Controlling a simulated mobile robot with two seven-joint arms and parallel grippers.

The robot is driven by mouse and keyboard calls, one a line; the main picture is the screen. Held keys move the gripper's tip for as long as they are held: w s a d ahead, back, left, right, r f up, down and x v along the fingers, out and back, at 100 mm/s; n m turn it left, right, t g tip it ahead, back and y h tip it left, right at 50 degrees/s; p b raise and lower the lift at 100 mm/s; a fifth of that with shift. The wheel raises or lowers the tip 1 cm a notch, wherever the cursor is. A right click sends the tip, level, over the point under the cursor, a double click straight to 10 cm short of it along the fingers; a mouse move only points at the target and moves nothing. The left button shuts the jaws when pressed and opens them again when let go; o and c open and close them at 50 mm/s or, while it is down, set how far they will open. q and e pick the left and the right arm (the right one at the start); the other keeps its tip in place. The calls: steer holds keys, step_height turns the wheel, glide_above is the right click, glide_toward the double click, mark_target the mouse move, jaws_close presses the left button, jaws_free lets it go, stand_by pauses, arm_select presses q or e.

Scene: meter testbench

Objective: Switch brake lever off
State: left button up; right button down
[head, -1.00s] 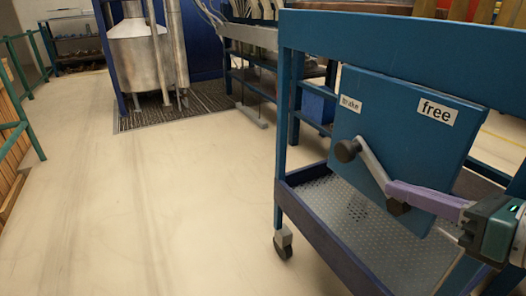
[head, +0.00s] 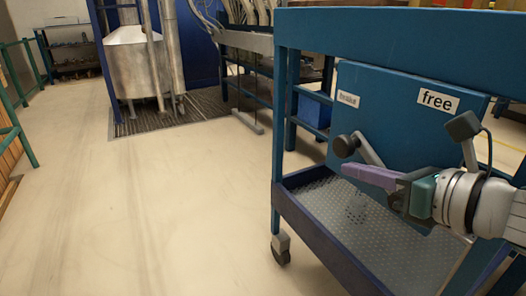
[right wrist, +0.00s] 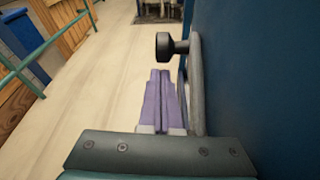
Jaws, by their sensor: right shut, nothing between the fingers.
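The brake lever is a grey arm (head: 372,152) with a round dark knob (head: 345,146), mounted on a blue panel (head: 395,105). The knob lies at the left, below the small "brake" label (head: 348,100); the "free" label (head: 438,100) is at the upper right. My right gripper (head: 344,171) has purple fingers, shut and empty, just below the knob in the head view and hiding the lever's lower end. In the right wrist view the fingers (right wrist: 161,75) lie left of the lever arm (right wrist: 196,85), with the knob (right wrist: 165,46) beyond their tips. My left gripper is out of view.
The panel stands in a blue wheeled cart with a perforated metal tray (head: 335,200) and a thick top beam (head: 400,35). Open pale floor (head: 170,220) lies to the left. A metal tank (head: 138,70) and a green railing (head: 22,145) are farther back.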

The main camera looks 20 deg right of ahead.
steer(key=shift+x, duration=1.1)
steer(key=shift+b, duration=0.3)
